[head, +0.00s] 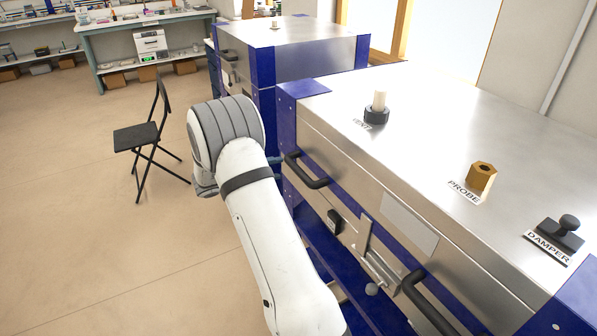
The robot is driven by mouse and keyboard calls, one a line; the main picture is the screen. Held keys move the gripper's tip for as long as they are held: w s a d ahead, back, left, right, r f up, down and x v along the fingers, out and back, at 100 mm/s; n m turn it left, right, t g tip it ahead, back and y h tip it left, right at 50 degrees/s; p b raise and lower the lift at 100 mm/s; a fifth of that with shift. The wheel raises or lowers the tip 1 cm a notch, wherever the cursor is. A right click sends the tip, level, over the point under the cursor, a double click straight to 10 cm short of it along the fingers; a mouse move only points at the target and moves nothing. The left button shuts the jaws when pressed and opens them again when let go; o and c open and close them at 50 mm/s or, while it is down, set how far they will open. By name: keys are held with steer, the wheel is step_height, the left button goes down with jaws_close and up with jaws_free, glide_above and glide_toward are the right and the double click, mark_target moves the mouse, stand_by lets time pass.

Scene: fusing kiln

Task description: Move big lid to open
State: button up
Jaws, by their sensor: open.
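The big lid (420,130) is the brushed-steel top of the near kiln on the right, with blue corner pieces. It lies flat and looks closed. Two black bar handles are on its front, one toward the far corner (307,173) and one nearer (428,305). A metal latch (372,255) sits between them. My white arm rises in front of the kiln and ends in a grey ribbed joint left of the far handle. My gripper does not show, so its place relative to the handles is hidden.
On the lid are a pale vent plug (380,100), a brass probe fitting (481,177) and a black damper knob (562,232). A second kiln (290,50) stands behind. A black folding chair (150,137) stands left. Open floor lies between the chair and the workbench (150,22).

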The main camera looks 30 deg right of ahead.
mark_target(296, 172)
steer(key=shift+m+g+h, duration=0.3)
steer(key=shift+m+g, duration=0.4)
steer(key=shift+g, duration=0.2)
steer(key=d+f, duration=0.1)
steer(key=d, duration=0.1)
steer(key=s+d+f, duration=0.1)
steer(key=d, duration=0.2)
steer(key=s+d+f+p, duration=0.1)
steer(key=d, duration=0.2)
steer(key=shift+c, duration=0.4)
steer(key=shift+s, duration=0.1)
jaws_close()
